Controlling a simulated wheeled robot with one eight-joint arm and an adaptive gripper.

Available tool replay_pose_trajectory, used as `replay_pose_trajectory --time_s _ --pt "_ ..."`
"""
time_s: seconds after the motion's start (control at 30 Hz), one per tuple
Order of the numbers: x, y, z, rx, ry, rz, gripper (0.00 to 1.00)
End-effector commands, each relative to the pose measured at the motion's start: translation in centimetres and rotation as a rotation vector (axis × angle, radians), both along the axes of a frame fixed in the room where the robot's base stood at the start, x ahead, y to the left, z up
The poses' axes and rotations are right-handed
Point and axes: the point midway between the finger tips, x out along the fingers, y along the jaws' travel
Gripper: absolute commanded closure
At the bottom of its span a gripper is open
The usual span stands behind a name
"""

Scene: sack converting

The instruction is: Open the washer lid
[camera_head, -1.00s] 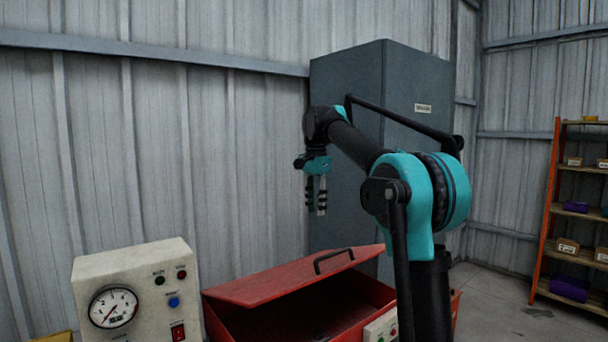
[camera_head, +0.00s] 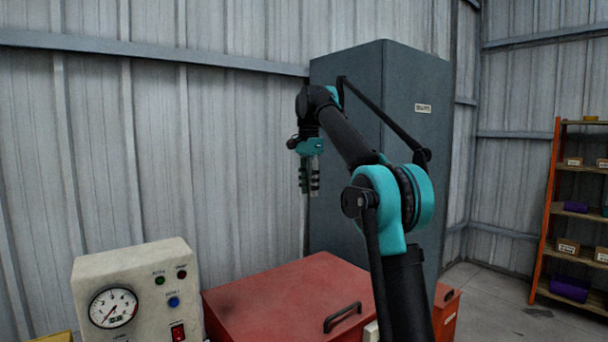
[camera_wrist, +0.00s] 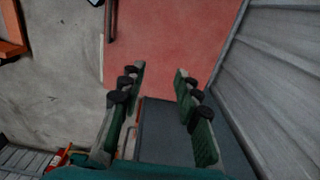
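The red washer (camera_head: 446,310) stands at the bottom centre of the head view, partly behind my arm. Its red lid (camera_head: 270,300) lies down flat over the top, and the inside is hidden. A black bar handle (camera_head: 343,317) sits on the lid's near edge. My gripper (camera_head: 309,188) hangs pointing down, high above the lid's far side and clear of it. In the wrist view my gripper (camera_wrist: 159,72) has its fingers apart with nothing between them. The red lid (camera_wrist: 180,40) fills the top middle there, with a dark bar at its left edge.
A cream control box with a gauge (camera_head: 133,290) stands left of the washer. A tall grey cabinet (camera_head: 418,150) stands behind my arm, near the gripper. The corrugated wall (camera_head: 220,170) is behind. An orange shelf (camera_head: 545,210) is at right, with open floor before it.

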Motion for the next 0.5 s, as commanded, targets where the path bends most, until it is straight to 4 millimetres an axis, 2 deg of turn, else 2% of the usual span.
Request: replay_pose_trajectory --time_s 0.5 --pt "1.7 1.1 2.9 0.000 0.000 0.000 0.67"
